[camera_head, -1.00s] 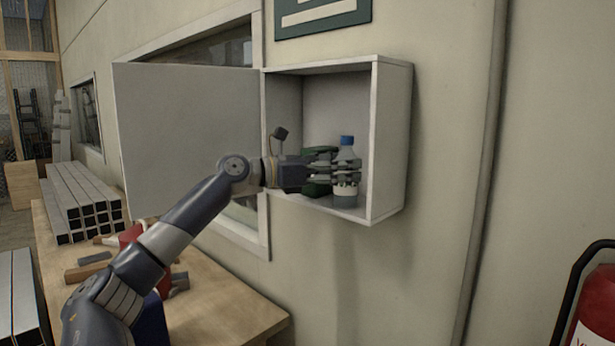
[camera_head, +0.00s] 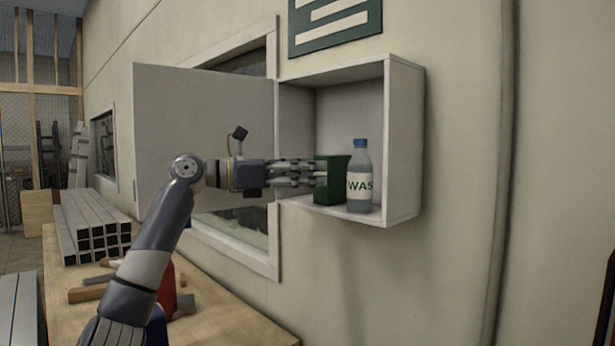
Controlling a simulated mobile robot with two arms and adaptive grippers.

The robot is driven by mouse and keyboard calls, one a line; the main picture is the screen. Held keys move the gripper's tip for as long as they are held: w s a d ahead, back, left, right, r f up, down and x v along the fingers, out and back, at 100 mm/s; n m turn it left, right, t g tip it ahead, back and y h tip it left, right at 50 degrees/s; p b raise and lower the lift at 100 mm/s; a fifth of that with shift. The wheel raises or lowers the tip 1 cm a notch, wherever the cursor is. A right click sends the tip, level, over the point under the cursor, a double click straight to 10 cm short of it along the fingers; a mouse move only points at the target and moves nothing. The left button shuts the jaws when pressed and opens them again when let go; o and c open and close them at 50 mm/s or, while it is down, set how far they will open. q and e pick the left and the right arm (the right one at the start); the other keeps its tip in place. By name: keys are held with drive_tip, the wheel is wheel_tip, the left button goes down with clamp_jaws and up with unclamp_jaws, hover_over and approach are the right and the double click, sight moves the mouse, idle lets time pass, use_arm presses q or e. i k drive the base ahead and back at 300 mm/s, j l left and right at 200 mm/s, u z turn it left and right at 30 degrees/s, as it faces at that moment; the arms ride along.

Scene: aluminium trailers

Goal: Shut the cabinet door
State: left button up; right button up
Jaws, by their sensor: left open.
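A white wall cabinet (camera_head: 404,150) hangs on the wall right of centre. Its door (camera_head: 205,115) stands wide open to the left, in front of the window. My left arm crosses in front of the door's lower part. My right gripper is not in view.
A wooden workbench (camera_head: 235,325) stands below, with a stack of metal profiles (camera_head: 92,230) and a red item (camera_head: 167,288) on it. A window frame (camera_head: 235,250) is behind the door. A green sign (camera_head: 333,22) hangs above the cabinet. The wall to the right is bare.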

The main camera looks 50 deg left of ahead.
sight(176, 110)
drive_tip(key=k, duration=1)
